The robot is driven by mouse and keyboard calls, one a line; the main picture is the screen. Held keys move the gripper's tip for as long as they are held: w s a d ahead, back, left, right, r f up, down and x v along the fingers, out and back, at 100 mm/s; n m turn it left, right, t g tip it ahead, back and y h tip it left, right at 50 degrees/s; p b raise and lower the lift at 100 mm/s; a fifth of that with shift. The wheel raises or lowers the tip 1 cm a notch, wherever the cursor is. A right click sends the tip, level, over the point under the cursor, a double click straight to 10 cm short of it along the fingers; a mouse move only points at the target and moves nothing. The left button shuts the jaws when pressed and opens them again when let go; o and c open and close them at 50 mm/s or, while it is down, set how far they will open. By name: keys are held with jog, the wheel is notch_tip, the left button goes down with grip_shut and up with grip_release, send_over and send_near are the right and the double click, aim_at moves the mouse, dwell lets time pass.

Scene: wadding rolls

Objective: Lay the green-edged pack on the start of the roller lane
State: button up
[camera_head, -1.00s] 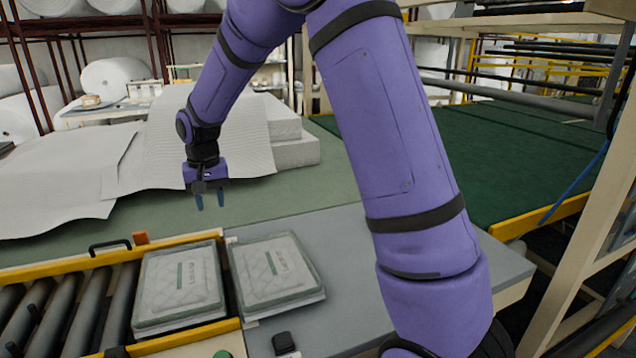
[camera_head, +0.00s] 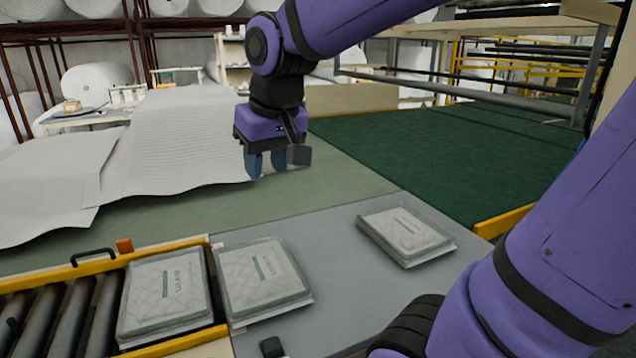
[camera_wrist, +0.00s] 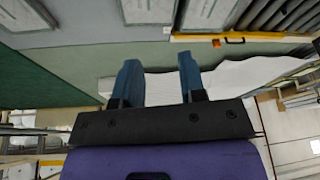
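Three quilted white packs with dull green-grey edging and green lettering are in the head view. One pack (camera_head: 166,292) lies on the near end of the roller lane (camera_head: 68,318). A second pack (camera_head: 262,278) lies on the grey table right beside the lane's end. A third pack (camera_head: 405,234) lies alone farther right on the table. I cannot tell which one the task's green edge singles out. My gripper (camera_head: 266,164) hangs above the green surface behind the table, pointing down, apart from all packs. In the wrist view its two blue fingers (camera_wrist: 158,80) are apart with nothing between them.
Yellow rails (camera_head: 110,262) flank the lane, with a black handle and an orange block on the far rail. A small black object (camera_head: 271,346) sits at the table's near edge. White wadding sheets (camera_head: 180,140) lie left of my gripper. The table's middle is clear.

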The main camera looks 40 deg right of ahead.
jog(key=s+d+n+t, duration=0.1)
jog(key=s, duration=0.9)
jog(key=shift+s+f, duration=0.35)
jog(key=shift+s, duration=0.05)
